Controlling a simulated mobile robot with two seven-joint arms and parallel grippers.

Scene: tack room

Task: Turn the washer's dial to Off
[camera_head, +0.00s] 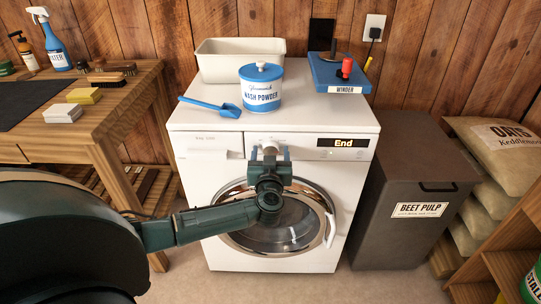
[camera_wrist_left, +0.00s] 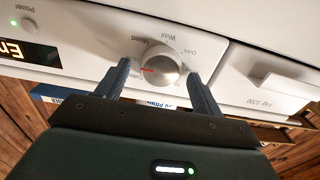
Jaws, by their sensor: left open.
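The white washer (camera_head: 335,190) stands in the middle, its display (camera_head: 343,142) reading "End". Its round silver dial (camera_wrist_left: 160,66) shows in the wrist view, where the panel appears upside down. A red mark on the dial points to the picture's left. Labels around it include "Mixed" and "Wool"; others are partly hidden, and I cannot make out "Off". My left gripper (camera_head: 270,153) is at the panel, largely covering the dial in the head view. In the wrist view the left gripper's fingers (camera_wrist_left: 158,72) are open, one on each side of the dial, with visible gaps. My right gripper is out of view.
On the washer top are a wash powder tub (camera_head: 261,97), a blue scoop (camera_head: 211,106), a cream bin (camera_head: 222,67) and a blue winder box (camera_head: 333,78). A dark beet pulp bin (camera_head: 400,240) stands right; a wooden bench (camera_head: 105,118) stands left.

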